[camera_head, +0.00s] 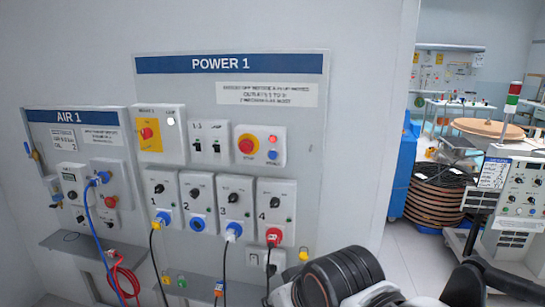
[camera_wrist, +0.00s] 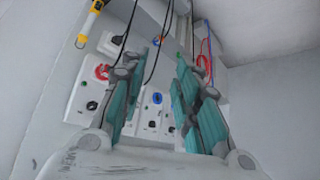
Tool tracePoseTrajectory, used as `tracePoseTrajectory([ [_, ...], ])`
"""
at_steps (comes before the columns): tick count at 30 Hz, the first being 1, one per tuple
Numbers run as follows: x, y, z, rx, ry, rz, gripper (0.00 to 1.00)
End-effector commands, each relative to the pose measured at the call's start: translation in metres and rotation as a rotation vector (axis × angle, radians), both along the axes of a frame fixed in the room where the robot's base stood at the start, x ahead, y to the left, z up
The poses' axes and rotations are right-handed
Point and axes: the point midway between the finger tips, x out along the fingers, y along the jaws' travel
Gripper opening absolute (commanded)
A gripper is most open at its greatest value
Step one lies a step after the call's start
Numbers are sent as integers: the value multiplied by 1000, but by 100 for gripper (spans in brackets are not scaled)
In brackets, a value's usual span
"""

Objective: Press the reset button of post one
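The POWER 1 board (camera_head: 232,64) is on the wall in the head view. Its stop box (camera_head: 260,146) carries a red mushroom button (camera_head: 246,146) on a yellow disc. The blue button is not identifiable in the wrist view. The fingers are not seen in the head view.
Numbered outlet boxes with plugs and hanging cables (camera_head: 227,264) are below the stop box. The AIR 1 board (camera_head: 74,117) with hoses is at left. My arm fills the lower right foreground. Beyond the wall edge are a cable reel (camera_head: 444,192) and a machine with a signal light (camera_head: 513,99).

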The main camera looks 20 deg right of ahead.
Motion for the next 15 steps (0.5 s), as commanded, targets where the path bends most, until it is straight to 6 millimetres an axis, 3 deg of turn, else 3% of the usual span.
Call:
tracePoseTrajectory([
  [1, 0, 0, 0, 0, 0, 0, 10],
  [3, 0, 0, 0, 0, 0, 0, 0],
  [15, 0, 0, 0, 0, 0, 0, 0],
])
